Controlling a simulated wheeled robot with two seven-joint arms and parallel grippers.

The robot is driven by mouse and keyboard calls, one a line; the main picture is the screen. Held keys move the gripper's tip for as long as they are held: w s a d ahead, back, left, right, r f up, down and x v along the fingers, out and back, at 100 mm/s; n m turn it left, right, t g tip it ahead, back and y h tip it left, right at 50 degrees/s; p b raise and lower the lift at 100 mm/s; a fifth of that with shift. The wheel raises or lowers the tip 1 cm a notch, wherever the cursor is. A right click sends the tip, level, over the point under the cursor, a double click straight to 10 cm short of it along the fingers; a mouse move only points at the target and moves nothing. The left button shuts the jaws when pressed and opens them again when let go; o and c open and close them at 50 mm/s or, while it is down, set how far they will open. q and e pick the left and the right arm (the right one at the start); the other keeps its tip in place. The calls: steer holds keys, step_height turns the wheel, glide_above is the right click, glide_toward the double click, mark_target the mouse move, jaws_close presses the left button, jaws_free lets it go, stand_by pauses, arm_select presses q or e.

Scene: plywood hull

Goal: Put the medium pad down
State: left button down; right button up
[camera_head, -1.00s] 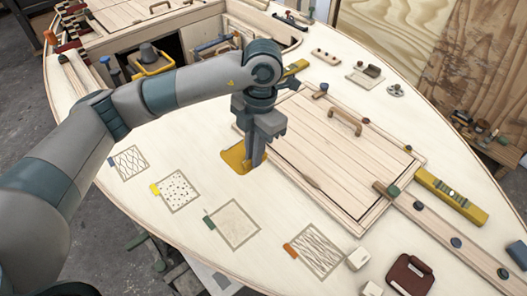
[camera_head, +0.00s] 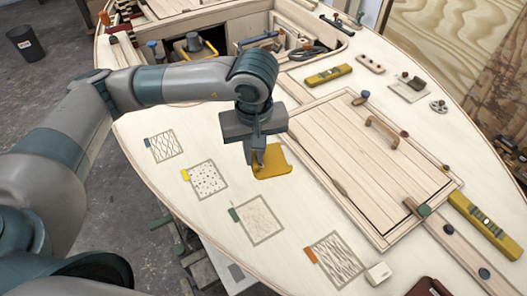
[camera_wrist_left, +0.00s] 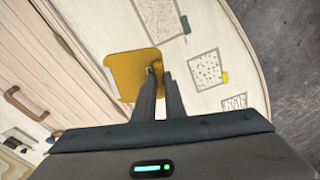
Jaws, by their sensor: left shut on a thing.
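My left gripper (camera_head: 259,157) points down, shut on a mustard-yellow pad (camera_head: 276,164). The pad also shows in the left wrist view (camera_wrist_left: 124,78), flat and square-like, with the fingers (camera_wrist_left: 157,75) at its handle near one edge. It is over the pale deck, near the left corner of the hatch. I cannot tell whether it touches the deck. Several outlined patterned squares lie along the deck: one with a blue tab (camera_head: 166,147), a dotted one with a yellow tab (camera_head: 208,180), one with a green tab (camera_head: 260,219), and one with an orange tab (camera_head: 340,259). My right gripper is not in view.
The raised hatch (camera_head: 350,150) with a wooden handle (camera_head: 383,131) is right of the pad. A cream block (camera_head: 378,272) is beside the orange-tabbed square. A yellow level (camera_head: 484,226) and a wooden strip (camera_head: 450,238) lie right. The deck between pad and squares is clear.

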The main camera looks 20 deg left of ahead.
arm_select(q)
steer(key=m, duration=0.2)
steer(key=s+a+m, duration=0.1)
steer(key=m, duration=0.1)
steer(key=a+m, duration=0.1)
steer(key=m, duration=0.2)
steer(key=shift+s+a+r+h, duration=0.1)
steer(key=shift+s+r+h, duration=0.1)
steer(key=shift+s+h, duration=0.2)
